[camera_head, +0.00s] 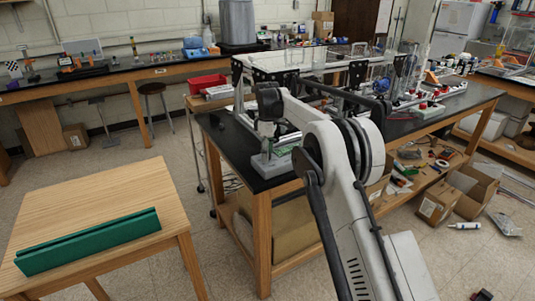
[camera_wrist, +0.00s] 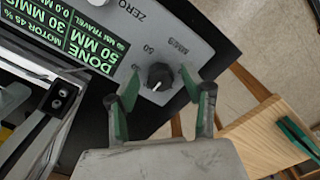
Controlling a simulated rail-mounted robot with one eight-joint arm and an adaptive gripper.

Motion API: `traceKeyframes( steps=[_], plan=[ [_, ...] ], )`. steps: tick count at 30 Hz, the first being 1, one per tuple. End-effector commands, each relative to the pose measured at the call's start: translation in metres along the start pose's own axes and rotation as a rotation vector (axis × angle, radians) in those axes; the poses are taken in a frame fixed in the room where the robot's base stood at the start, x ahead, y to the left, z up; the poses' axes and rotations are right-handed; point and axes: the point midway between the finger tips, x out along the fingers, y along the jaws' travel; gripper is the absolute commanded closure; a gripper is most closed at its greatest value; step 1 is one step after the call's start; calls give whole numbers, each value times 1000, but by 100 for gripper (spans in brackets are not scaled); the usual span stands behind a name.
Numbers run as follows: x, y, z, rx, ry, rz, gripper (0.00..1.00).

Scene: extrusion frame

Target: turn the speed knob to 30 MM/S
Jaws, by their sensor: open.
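The speed knob (camera_wrist: 159,77) is a small black dial with a short white pointer line, on a grey control panel (camera_wrist: 195,40). Printed marks "50" and "MM/S" show beside it, and "ZERO" shows farther up. The panel's display (camera_wrist: 75,35) has green and white text that includes "DONE", "50 MM" and "30 MM/S". My gripper (camera_wrist: 160,82) is open, with one green-padded finger on each side of the knob. Whether either finger touches it I cannot tell. In the head view, a grey box (camera_head: 270,166) sits at the near bench corner below my arm's end.
The black bench (camera_head: 231,150) carries an extrusion frame and other equipment behind my arm. A wooden table (camera_head: 110,195) with a green channel-like bar (camera_head: 90,242) stands at the left. A red bin (camera_head: 207,84) stands behind the bench. Open floor lies between the tables.

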Motion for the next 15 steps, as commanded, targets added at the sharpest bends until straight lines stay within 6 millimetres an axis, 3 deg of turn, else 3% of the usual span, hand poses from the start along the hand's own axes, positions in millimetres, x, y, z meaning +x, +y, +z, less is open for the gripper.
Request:
traceKeyframes(
  steps=[5, 15],
  plan=[
    [-22, 0, 0, 0, 0, 0, 56],
    [-88, 0, 0, 0, 0, 0, 56]
  ],
)
